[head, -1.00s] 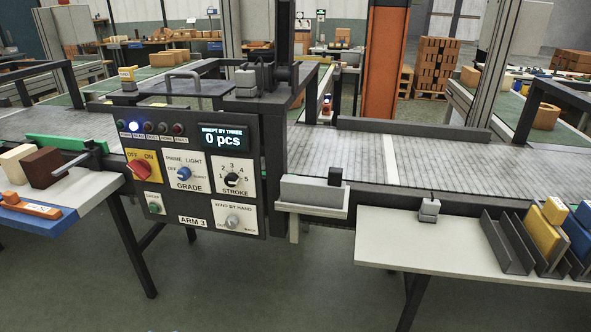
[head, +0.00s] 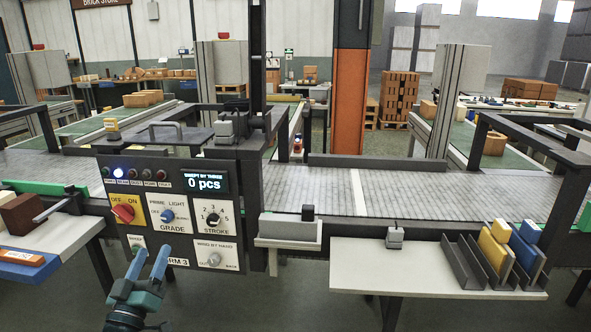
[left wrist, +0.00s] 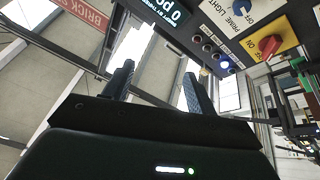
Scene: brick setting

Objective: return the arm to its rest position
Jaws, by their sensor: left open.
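My left gripper (head: 149,264) shows at the bottom of the head view, in front of the lower edge of the control panel (head: 190,245). Its two blue fingers point up and stand apart with nothing between them. In the left wrist view the two dark fingers (left wrist: 157,88) are also spread and empty, and the panel's red switch (left wrist: 270,46) and blue knob (left wrist: 239,8) show upper right. The gripper covers part of the panel's "ARM 3" label. My right gripper is not in view.
A conveyor (head: 320,190) runs behind the panel. A white table (head: 365,275) at right holds dark angled trays with yellow blocks (head: 494,245) and blue blocks (head: 525,245). A table at left (head: 60,236) holds a brown block (head: 22,213). The floor between the tables is open.

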